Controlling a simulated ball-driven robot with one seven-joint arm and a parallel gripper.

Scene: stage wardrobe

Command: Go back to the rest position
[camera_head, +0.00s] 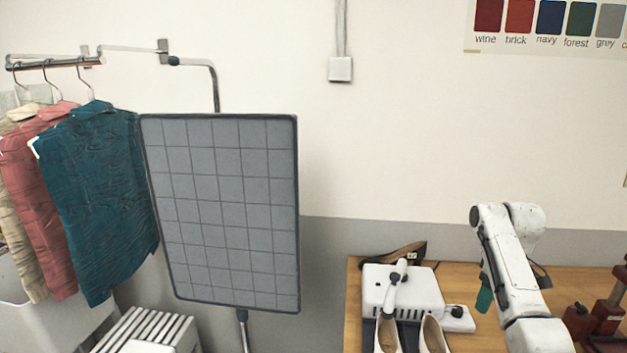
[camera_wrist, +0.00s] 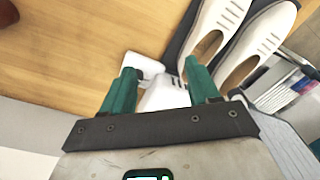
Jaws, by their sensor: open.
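My gripper (camera_head: 485,299) hangs from my white arm above the right part of the wooden table in the head view. Only a green finger shows there; the rest is hidden behind the arm. In the wrist view both green fingers of my gripper (camera_wrist: 160,82) stand well apart. Nothing is held between them. A white object lies beyond the fingers, and the bare table shows to the left.
The wooden table (camera_head: 471,343) carries a white device (camera_head: 404,286), a pair of white shoes (camera_wrist: 216,32), a dark shoe (camera_head: 408,254) and a dark red object (camera_head: 609,306). A grey gridded panel (camera_head: 226,209) and hanging jackets (camera_head: 98,200) stand left.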

